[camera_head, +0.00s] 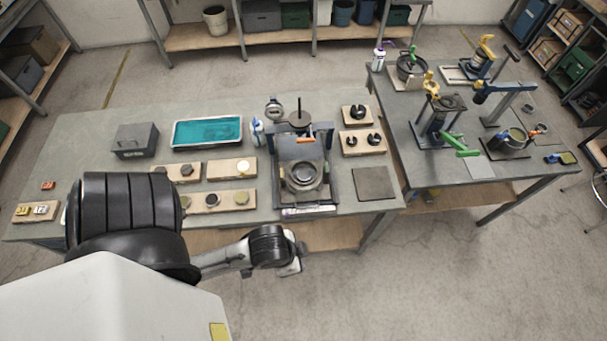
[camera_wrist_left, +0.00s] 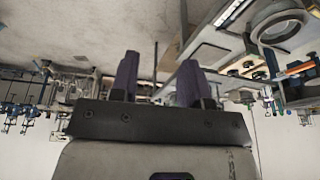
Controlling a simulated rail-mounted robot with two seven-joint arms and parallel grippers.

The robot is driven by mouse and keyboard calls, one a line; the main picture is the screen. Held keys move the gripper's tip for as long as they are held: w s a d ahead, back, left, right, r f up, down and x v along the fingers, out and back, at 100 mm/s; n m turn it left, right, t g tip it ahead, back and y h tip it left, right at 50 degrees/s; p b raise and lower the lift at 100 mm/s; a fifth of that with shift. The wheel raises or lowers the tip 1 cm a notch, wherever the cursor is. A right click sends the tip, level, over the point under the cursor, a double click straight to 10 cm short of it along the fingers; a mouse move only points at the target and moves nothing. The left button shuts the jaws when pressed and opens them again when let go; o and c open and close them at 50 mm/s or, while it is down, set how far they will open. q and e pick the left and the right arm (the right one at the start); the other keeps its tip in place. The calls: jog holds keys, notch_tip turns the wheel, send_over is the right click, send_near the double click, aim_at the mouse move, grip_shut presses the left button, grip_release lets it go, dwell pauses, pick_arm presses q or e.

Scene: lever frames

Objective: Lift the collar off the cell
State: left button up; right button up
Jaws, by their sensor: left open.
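A round grey cell with a ring-shaped collar (camera_head: 303,177) sits low on the dark lever frame (camera_head: 277,172) at the front of the left bench. At this size I cannot tell clearly where the collar ends and the cell begins. A pale ring, perhaps the same part, shows at the upper right of the left wrist view (camera_wrist_left: 280,25). My left gripper (camera_wrist_left: 157,70) is open, with nothing between its two dark fingers. In the head view, my left wrist hangs in front of the bench edge, apart from the frame. My right gripper is not in view.
Wooden boards with round parts (camera_head: 232,170) and a teal tray (camera_head: 207,131) lie left of the frame. Boards with black knobs (camera_head: 362,143) and a flat dark plate (camera_head: 374,184) lie to its right. A second bench (camera_head: 480,190) holds other presses. Floor before the benches is clear.

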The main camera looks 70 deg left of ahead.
pick_arm(q)
jog(key=shift+c, duration=0.7)
